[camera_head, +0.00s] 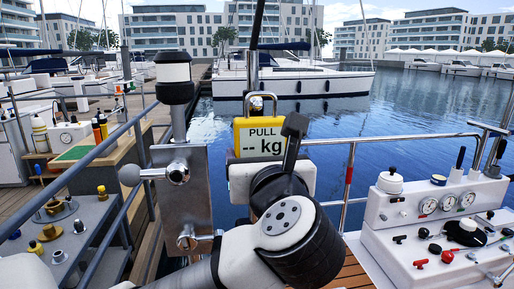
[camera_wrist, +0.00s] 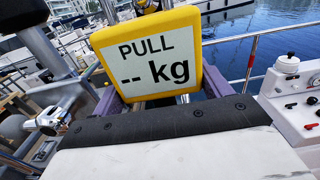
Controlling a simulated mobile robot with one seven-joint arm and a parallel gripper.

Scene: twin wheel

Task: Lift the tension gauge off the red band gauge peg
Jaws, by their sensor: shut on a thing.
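The tension gauge (camera_head: 258,137) is a yellow-framed box with a pale display reading "PULL -- kg" and a metal shackle on top. It stands nearly upright in the head view. In the wrist view the gauge (camera_wrist: 150,62) fills the upper middle and looks tilted. My gripper (camera_wrist: 165,98) is shut on its lower part, with a purple finger at each side. In the head view my wrist covers the area below the gauge. I cannot make out a red-banded gauge peg behind it, nor whether the shackle hangs on one.
A metal post plate with a ball-ended lever (camera_head: 130,174) stands close at left. A railing with a red-banded post (camera_head: 348,172) runs behind. A white console (camera_head: 430,215) with dials and knobs is at right. Open water lies beyond the railing.

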